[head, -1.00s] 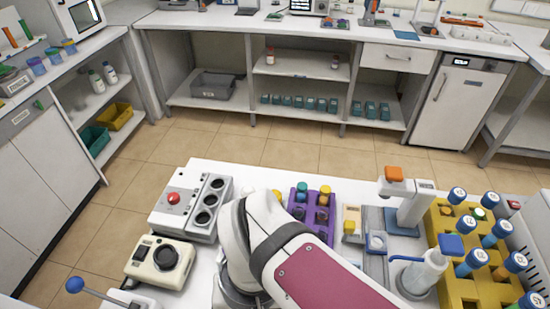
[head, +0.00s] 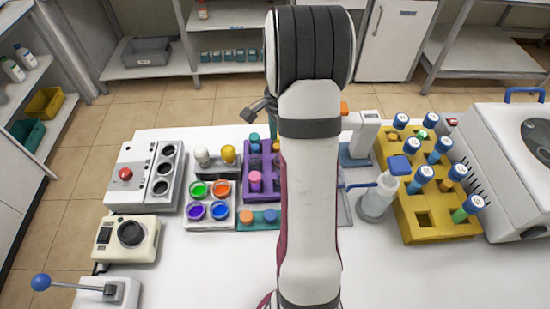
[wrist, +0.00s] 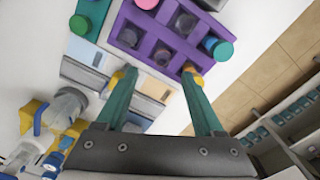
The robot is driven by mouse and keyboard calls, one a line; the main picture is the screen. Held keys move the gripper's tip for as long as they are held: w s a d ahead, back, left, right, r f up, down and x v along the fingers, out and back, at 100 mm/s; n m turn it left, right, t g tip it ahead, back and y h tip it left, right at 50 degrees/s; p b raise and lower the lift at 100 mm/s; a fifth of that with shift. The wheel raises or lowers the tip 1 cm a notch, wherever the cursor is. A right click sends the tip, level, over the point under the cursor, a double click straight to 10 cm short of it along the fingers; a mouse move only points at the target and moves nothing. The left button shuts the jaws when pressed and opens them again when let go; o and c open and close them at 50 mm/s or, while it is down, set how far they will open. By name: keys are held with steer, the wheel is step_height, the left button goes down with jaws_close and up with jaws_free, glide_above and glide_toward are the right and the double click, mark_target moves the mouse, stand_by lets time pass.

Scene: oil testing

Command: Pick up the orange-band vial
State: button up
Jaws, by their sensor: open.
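The yellow rack (head: 425,232) stands at the right of the table in the head view and holds several upright vials with blue caps. One vial (head: 451,181) in it seems to have an orange band, though the band is small and hard to tell. In the wrist view my gripper (wrist: 158,82) is open with nothing between its green, yellow-tipped fingers. It is over the table near the purple rack (wrist: 152,45), away from the yellow rack's vials. In the head view my arm hides most of the gripper.
A wash bottle (head: 377,200) stands just left of the yellow rack. A white machine (head: 500,150) is close on its right. The purple rack, colored pots (head: 209,201) and grey device (head: 130,180) fill the left. The front right table is clear.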

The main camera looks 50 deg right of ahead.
steer(key=f, duration=0.7)
steer(key=shift+w+d+f, duration=0.1)
steer(key=shift+w, duration=0.1)
jaws_close()
